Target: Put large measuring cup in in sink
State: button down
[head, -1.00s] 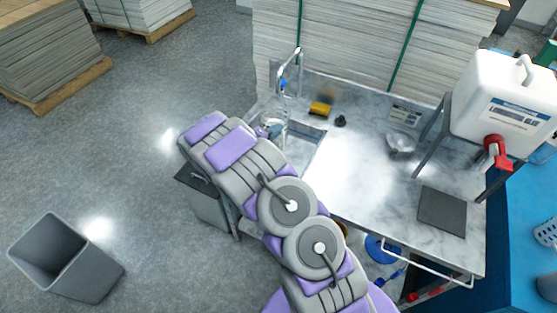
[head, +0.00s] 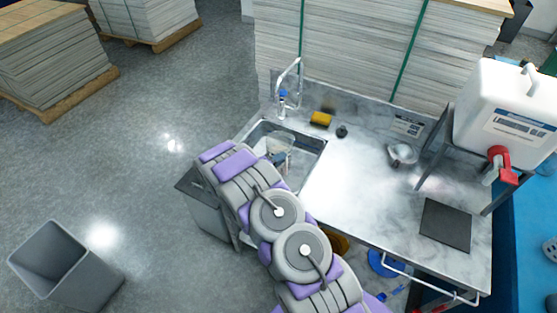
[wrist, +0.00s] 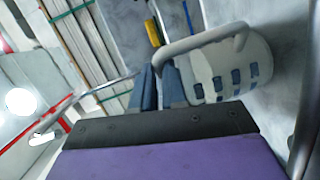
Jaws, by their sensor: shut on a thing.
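The large measuring cup (head: 281,142) is clear with blue marks. In the head view it is over or inside the sink (head: 311,147); I cannot tell how far down it is. In the wrist view the cup (wrist: 228,72) lies to the right of the fingers, tilted in the picture, with its pale handle arching toward them. My gripper (wrist: 163,86) is shut on the cup's handle. In the head view the fingers are mostly hidden by my arm and the cup.
A faucet (head: 289,82) stands behind the sink. A yellow sponge (head: 320,119) and a small dark object (head: 342,131) lie right of it. A metal bowl-like item (head: 402,154) and a dark mat (head: 446,224) are farther right. The counter middle (head: 345,190) is clear.

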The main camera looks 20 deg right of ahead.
jog(key=c, duration=1.6)
grip_release()
jog(key=shift+a, duration=0.1)
jog(key=o, duration=0.4)
jog(key=shift+a+r, duration=0.15)
jog(key=shift+a, duration=0.7)
jog(key=shift+o, duration=0.2)
jog(key=p+v, duration=0.1)
jog(key=v, duration=1)
jog(key=s+d+r+m+g, duration=0.3)
jog(key=s+d+r+g, duration=0.25)
jog(key=r, duration=0.55)
jog(key=s+d+r+m+g+y, duration=0.1)
jog(key=s+d+r+g+y, duration=0.1)
jog(key=s+r, duration=0.45)
jog(key=s+d+r+m+g+y, duration=0.1)
jog(key=s+d+r+g+y, duration=0.2)
jog(key=s, duration=0.6)
jog(key=s+a+r+t+y, duration=0.1)
jog(key=s+a+r+y, duration=0.2)
jog(key=s+a, duration=0.5)
jog(key=s+a+r+n+t+y, duration=0.1)
jog(key=s+a+r+y, duration=0.2)
jog(key=s, duration=1)
jog(key=a+y, duration=0.3)
jog(key=a, duration=0.1)
jog(key=shift+s+a+n, duration=0.3)
jog(key=shift+a, duration=0.1)
